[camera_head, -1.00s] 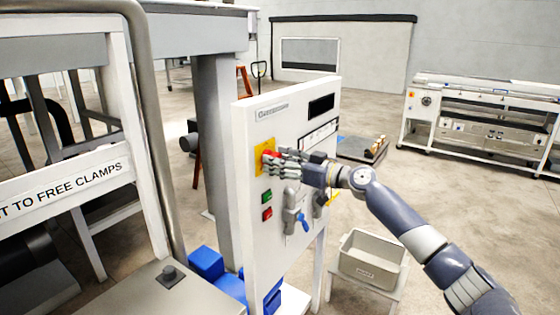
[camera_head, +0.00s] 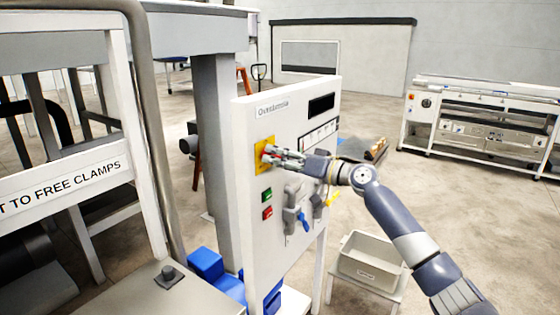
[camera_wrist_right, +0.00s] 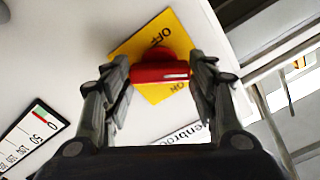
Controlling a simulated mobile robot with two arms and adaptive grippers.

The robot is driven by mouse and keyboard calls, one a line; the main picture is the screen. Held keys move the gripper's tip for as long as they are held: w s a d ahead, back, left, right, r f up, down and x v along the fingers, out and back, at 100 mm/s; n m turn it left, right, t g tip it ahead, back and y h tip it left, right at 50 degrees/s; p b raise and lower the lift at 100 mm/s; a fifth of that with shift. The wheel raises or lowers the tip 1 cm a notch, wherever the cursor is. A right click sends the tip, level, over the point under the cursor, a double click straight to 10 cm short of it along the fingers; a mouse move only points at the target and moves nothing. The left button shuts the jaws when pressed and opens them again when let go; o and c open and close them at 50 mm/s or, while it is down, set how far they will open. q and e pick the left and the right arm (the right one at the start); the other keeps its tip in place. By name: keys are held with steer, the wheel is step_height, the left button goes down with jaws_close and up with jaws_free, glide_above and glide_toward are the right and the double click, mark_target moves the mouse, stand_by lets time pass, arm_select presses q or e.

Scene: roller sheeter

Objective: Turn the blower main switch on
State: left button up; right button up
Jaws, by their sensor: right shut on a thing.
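The blower main switch is a red rotary handle (camera_wrist_right: 160,72) on a yellow plate (camera_wrist_right: 185,28) marked OFF and ON. In the head view the yellow plate (camera_head: 262,160) is on the upper left of the white control panel (camera_head: 295,135), and the red handle (camera_head: 269,149) is partly hidden by my fingers. My right gripper (camera_head: 276,155) is at the plate. In the wrist view its fingertips (camera_wrist_right: 165,75) close on the two ends of the handle, which lies about level there. My left gripper is not in view.
Below the switch are a green button (camera_head: 267,194), a red button (camera_head: 267,212) and grey levers (camera_head: 291,210) with a blue tip. A grey bin (camera_head: 372,256) stands on a stool at right. A steel post and frame stand at left.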

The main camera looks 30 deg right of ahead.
steer(key=m, duration=0.2)
steer(key=shift+r+m, duration=0.1)
steer(key=shift+m, duration=0.3)
steer(key=m+p, duration=0.1)
steer(key=m, duration=0.1)
steer(key=shift+m, duration=0.4)
steer(key=m+p, duration=0.1)
steer(key=m, duration=0.1)
steer(key=shift+d+m, duration=0.1)
steer(key=shift+m, duration=0.2)
steer(key=shift+m+p, duration=0.9)
steer(key=shift+m, duration=0.7)
steer(key=o, duration=1.1)
steer(key=shift+c, duration=0.2)
